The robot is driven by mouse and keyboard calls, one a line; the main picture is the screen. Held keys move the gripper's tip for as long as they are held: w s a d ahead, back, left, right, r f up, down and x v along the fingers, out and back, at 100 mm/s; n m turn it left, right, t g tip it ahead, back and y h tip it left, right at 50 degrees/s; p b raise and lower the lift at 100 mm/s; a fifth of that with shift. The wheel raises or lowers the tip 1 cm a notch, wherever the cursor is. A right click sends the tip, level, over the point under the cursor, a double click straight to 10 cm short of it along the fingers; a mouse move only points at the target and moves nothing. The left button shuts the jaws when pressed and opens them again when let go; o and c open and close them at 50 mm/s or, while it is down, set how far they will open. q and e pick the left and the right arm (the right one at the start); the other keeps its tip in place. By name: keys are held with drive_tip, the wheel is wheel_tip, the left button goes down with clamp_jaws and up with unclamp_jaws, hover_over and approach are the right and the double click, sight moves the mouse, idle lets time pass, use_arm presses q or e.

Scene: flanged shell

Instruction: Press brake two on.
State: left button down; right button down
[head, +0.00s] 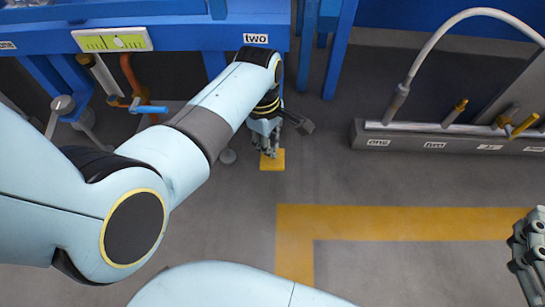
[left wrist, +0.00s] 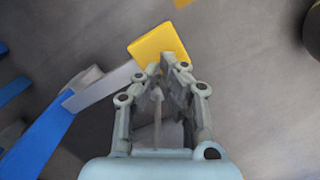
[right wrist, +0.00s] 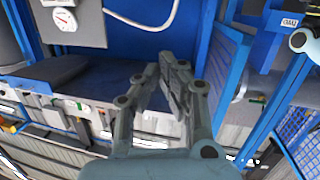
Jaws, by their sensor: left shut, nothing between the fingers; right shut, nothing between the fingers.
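A yellow pedal pad (head: 272,161) sits low over the grey floor, below the "two" label (head: 256,38) on the blue frame. In the left wrist view the yellow pad (left wrist: 152,43) is at the end of a grey lever (left wrist: 103,88). My left gripper (head: 270,150) is shut and empty, its fingertips pointing down at the pad. In the left wrist view the fingertips (left wrist: 172,62) overlap the pad's near edge; I cannot tell whether they touch it. My right gripper (head: 522,245) is at the right edge, and its fingers (right wrist: 174,65) are shut and empty, far from the pad.
A blue frame (head: 180,35) with a level gauge (head: 112,39) and a blue-handled valve (head: 148,109) stands at the upper left. A grey rail with labelled fittings (head: 450,138) stands at the right. Yellow floor marking (head: 400,222) crosses open floor in front.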

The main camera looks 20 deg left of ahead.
sight(270, 158)
use_arm(q)
drive_tip(key=shift+d+f+b, duration=0.1)
drive_tip(key=shift+f+b, duration=0.55)
drive_tip(key=shift+f, duration=0.05)
use_arm(e)
drive_tip(key=w+a+r+n+t+y, duration=0.1)
drive_tip(key=w+r+t, duration=0.3)
drive_tip(key=r, duration=0.5)
drive_tip(key=shift+r+t, duration=0.3)
drive_tip(key=shift+r, duration=0.1)
use_arm(q)
drive_tip(key=shift+f, duration=0.15)
